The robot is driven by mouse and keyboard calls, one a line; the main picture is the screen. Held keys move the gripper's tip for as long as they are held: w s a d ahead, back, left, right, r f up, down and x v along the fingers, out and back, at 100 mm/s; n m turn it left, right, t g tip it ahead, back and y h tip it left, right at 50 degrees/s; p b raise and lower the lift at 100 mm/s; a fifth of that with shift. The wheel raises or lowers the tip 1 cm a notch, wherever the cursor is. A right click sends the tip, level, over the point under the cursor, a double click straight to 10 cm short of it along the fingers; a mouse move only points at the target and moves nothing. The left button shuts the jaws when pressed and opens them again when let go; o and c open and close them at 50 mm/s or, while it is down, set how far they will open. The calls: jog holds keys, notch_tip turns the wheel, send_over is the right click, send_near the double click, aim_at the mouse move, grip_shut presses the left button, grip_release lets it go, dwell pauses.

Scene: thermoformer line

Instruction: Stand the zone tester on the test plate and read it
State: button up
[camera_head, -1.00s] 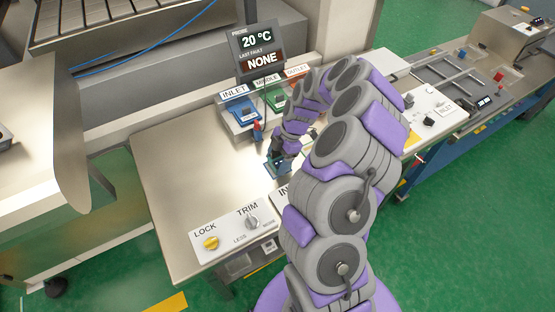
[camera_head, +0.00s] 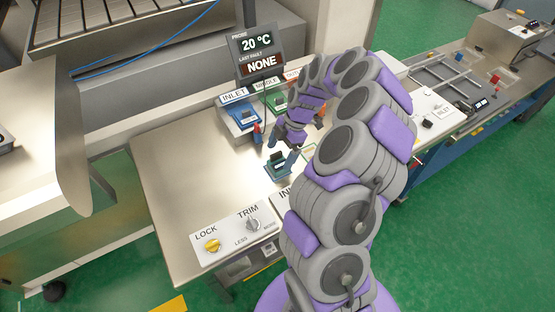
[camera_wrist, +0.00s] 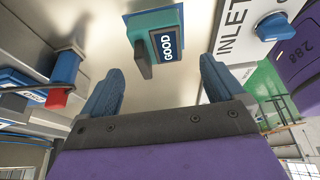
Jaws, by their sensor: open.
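A small teal block with a dark upright grip, apparently the zone tester (camera_head: 279,166), stands on a small blue plate on the steel bench. In the wrist view the tester (camera_wrist: 148,28) shows a dark label or display reading GOOD. The blue plate's edge (camera_wrist: 127,18) shows beside it. My gripper (camera_head: 283,148) is open and empty, just above and behind the tester. In the wrist view the blue fingers of my gripper (camera_wrist: 160,75) are spread wide, with the tester beyond their tips and touching neither.
Behind are INLET, MIDDLE and OUTLET stations; a blue unit (camera_head: 243,116) is at INLET, a green one (camera_head: 274,101) at MIDDLE. A red-topped post (camera_head: 257,133) stands near. A screen (camera_head: 258,55) reads 20 °C, last fault NONE. A LOCK/TRIM panel (camera_head: 234,234) is in front.

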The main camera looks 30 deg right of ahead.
jog(key=v, duration=0.6)
jog(key=s+a+r+m+h, duration=0.1)
jog(key=s+a+r+m, duration=0.2)
jog(key=s+a+r, duration=0.35)
jog(key=s+a+r+m, duration=0.2)
jog(key=s+a+r, duration=0.1)
jog(key=a+r, duration=0.55)
jog(key=s+a+f+m+h, duration=0.1)
jog(key=s+m, duration=0.5)
jog(key=s, duration=0.5)
jog(key=s+a+f+m+g+h, duration=0.1)
jog(key=s+a+f+m+h, duration=0.1)
jog(key=s+m, duration=0.5)
jog(key=s, duration=0.5)
jog(key=shift+g+h, duration=0.3)
jog(key=shift+w+f, duration=0.1)
jog(key=shift+f, duration=0.05)
notch_tip(320, 180, down, 3)
jog(key=shift+d+r+b, duration=0.1)
jog(key=shift+r+b, duration=0.1)
jog(key=shift+b, duration=1.05)
